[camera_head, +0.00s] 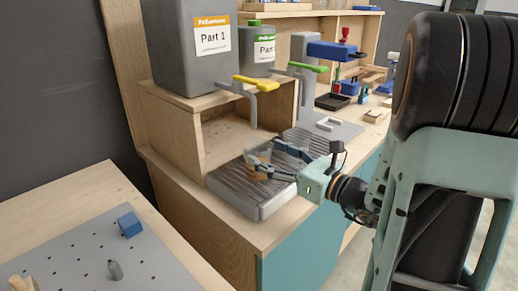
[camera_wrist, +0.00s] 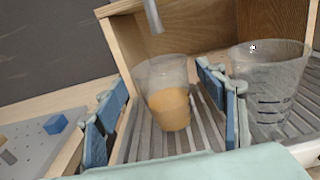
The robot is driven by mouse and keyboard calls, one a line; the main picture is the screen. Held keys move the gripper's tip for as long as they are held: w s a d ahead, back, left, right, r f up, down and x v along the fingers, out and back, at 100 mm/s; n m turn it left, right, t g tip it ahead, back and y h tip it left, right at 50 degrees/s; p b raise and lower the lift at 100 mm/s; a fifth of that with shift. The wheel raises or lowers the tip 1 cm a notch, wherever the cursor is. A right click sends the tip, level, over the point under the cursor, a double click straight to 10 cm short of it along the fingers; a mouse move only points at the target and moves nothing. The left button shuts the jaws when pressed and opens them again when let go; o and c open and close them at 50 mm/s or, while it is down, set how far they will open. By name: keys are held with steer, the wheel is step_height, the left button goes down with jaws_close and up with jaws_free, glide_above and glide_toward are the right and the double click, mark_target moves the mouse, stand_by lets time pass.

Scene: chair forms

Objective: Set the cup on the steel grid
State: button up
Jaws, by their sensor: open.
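A clear cup with orange liquid (camera_wrist: 168,108) stands upright on the slatted steel grid (camera_wrist: 142,146). In the head view the cup (camera_head: 258,158) is small and partly behind the gripper, over the grid tray (camera_head: 236,192). My gripper (camera_wrist: 160,112) is open, with one blue-padded finger on each side of the cup; a gap shows on both sides. In the head view my gripper (camera_head: 276,162) is low over the grid. A second clear cup (camera_wrist: 270,85), with dark marks and no visible liquid, stands right of the right finger.
A wooden box shelf (camera_head: 225,135) stands behind the grid. A pegboard table (camera_head: 85,255) with a blue block (camera_head: 129,224) lies front left.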

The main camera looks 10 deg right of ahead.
steer(key=v, duration=0.7)
steer(key=shift+s+d, duration=0.15)
steer(key=shift+s, duration=0.1)
